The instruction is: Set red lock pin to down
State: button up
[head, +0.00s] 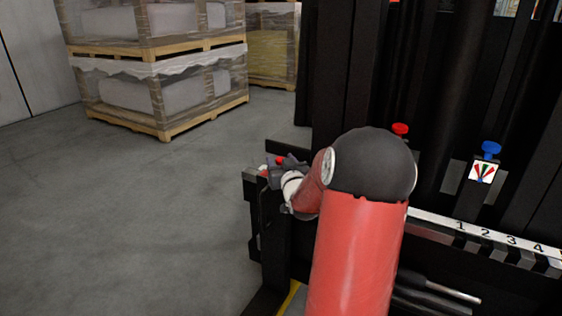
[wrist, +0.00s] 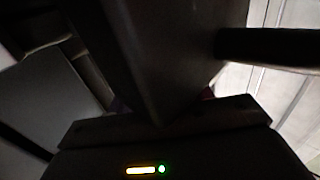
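My gripper (head: 282,172) is at the left end of the black rack, small and partly hidden behind my red arm. Small red parts (head: 279,160) show right at the gripper; I cannot tell whether they are the red lock pin or whether the fingers touch them. Another red knob (head: 400,129) stands upright on the rack behind my arm's dark joint, apart from the gripper. The wrist view is dark and filled by a close black surface (wrist: 155,50), with a faint reddish spot (wrist: 208,94) at its lower right. The fingertips cannot be made out.
A blue knob (head: 491,148) stands on a black post with a coloured arrow label (head: 482,172). A white numbered strip (head: 470,230) runs along the rack. Wrapped pallets (head: 160,112) stand at the back left. The grey floor (head: 130,220) at left is clear.

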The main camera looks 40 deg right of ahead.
jog(key=shift+r, duration=0.1)
jog(key=shift+s+a, duration=0.1)
jog(key=shift+s, duration=0.15)
jog(key=v, duration=0.7)
jog(key=shift+s, duration=0.1)
jog(key=s+a+r+n+g+y+p, duration=0.1)
jog(key=a+r+g+p, duration=0.15)
jog(key=a, duration=0.55)
jog(key=s+a+r+n+g+y+p, duration=0.1)
jog(key=a+r+g+p, duration=0.2)
jog(key=a, duration=0.5)
jog(key=s+a+r+n+g+y+p, duration=0.2)
jog(key=s+a+r+g+y+p, duration=0.1)
jog(key=s+a, duration=1.2)
jog(key=s+g+y, duration=0.1)
jog(key=s+g, duration=0.1)
jog(key=s, duration=0.2)
jog(key=shift+n+y, duration=0.3)
jog(key=shift+y, duration=0.1)
